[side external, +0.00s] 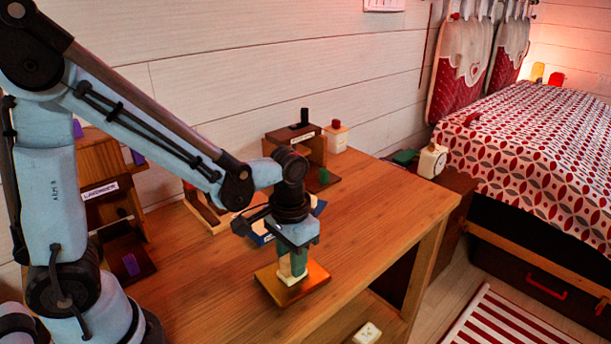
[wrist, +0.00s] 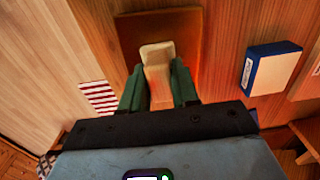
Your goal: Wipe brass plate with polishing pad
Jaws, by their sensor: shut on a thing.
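The brass plate (side external: 304,284) is a shiny golden square lying flat on the wooden table. It shows as a darker brown-orange square in the wrist view (wrist: 190,22). My gripper (side external: 293,265) points down over the plate, and its green fingers are shut on the cream polishing pad (side external: 288,277). In the wrist view the pad (wrist: 157,65) sits between the fingertips (wrist: 158,88), overlapping the plate. The pad's lower end is at the plate's surface or very close to it; I cannot tell whether they touch.
A blue-and-white box (wrist: 270,68) lies on the table beside the plate. A wooden stand (side external: 300,142) and a white bottle with a red cap (side external: 336,136) are at the back. A labelled wooden rack (side external: 105,190) stands at left. The table's right side (side external: 400,215) is clear.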

